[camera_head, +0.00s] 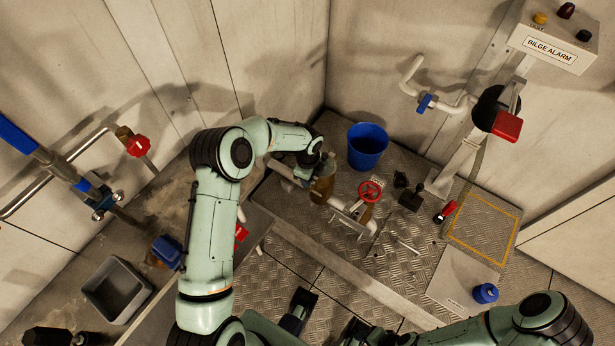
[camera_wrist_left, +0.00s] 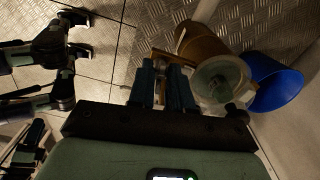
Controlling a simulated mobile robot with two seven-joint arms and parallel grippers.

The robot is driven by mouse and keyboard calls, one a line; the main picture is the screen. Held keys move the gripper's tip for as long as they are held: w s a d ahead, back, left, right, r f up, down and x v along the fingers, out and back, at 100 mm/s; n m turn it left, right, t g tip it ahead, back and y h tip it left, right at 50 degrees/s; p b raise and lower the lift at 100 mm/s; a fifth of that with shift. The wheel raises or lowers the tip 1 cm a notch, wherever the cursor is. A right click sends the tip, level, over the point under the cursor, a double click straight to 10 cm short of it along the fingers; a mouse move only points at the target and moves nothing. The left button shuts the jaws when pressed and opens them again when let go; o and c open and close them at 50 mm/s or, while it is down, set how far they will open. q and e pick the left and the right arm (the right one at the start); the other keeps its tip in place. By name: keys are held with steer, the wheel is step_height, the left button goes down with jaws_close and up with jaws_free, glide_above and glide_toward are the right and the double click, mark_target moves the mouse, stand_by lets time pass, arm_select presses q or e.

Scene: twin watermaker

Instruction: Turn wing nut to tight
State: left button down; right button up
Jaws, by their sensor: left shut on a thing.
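A strainer with a clear cap and a brown body (camera_head: 323,185) stands on the white pipe over the metal floor. It also shows in the left wrist view (camera_wrist_left: 203,45), beside a brass piece (camera_wrist_left: 160,92), which looks like the wing nut. My left gripper (camera_head: 304,178) is beside the strainer's left side. In the left wrist view, its dark fingers (camera_wrist_left: 166,82) are closed around the brass piece, which they partly hide. I cannot read the nut's angle. My right gripper (camera_head: 325,312) is low in the head view, fingers apart and empty, away from the strainer.
A blue bucket (camera_head: 367,146) stands behind the strainer. A red handwheel valve (camera_head: 370,191) is on the pipe to its right. A grey bin (camera_head: 116,289) is at lower left. The bilge alarm box (camera_head: 553,42) is at upper right. Tread-plate floor around the strainer's front is mostly clear.

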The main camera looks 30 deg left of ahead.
arm_select(q)
steer(key=shift+m, duration=0.9)
steer(key=c, duration=1.1)
jaws_free()
step_height(320, 180, up, 14)
steer(key=p, duration=0.1)
steer(key=shift+f+p, duration=0.25)
steer(key=shift+p, duration=0.05)
